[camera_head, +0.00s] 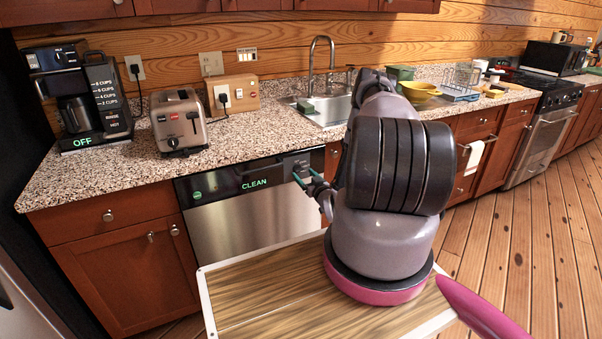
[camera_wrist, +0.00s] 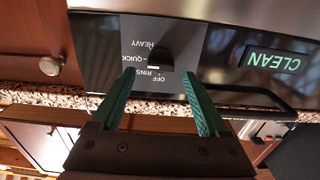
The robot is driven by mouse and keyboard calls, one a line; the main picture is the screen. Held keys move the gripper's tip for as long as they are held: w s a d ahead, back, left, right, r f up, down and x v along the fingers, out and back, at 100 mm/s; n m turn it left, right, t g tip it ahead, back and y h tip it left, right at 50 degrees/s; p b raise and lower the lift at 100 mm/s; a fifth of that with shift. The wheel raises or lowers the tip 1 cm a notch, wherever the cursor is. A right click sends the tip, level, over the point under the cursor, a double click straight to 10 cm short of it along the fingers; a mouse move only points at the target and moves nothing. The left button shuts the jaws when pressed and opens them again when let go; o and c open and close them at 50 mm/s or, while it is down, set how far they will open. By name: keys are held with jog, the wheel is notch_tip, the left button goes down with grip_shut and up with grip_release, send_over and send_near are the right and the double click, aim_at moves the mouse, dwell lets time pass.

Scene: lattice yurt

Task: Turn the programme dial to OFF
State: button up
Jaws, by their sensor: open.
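The dishwasher (camera_head: 245,225) stands under the counter with a lit green CLEAN display, which also shows upside down in the wrist view (camera_wrist: 275,62). The programme dial (camera_wrist: 160,57) is a dark round knob on a grey label plate. HEAVY, QUICK, a partly covered RINS word and OFF are printed around it, upside down in the wrist view. A pale mark shows on the dial's lower edge, on the OFF side; its exact setting is hard to tell. My gripper (camera_wrist: 159,77) is open and empty, its green fingers on either side of the dial. It also shows at the panel (camera_head: 307,178).
A dark bar handle (camera_wrist: 245,98) runs beside the right finger in the wrist view. On the counter stand a coffee maker (camera_head: 78,100) with its own OFF display, a toaster (camera_head: 180,120) and a sink (camera_head: 328,107). Wooden floor lies open at right.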

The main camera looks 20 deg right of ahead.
aim_at(300, 170)
jog(key=shift+w, duration=1.6)
jog(key=shift+c, duration=0.3)
grip_shut()
jog(key=shift+a, duration=0.1)
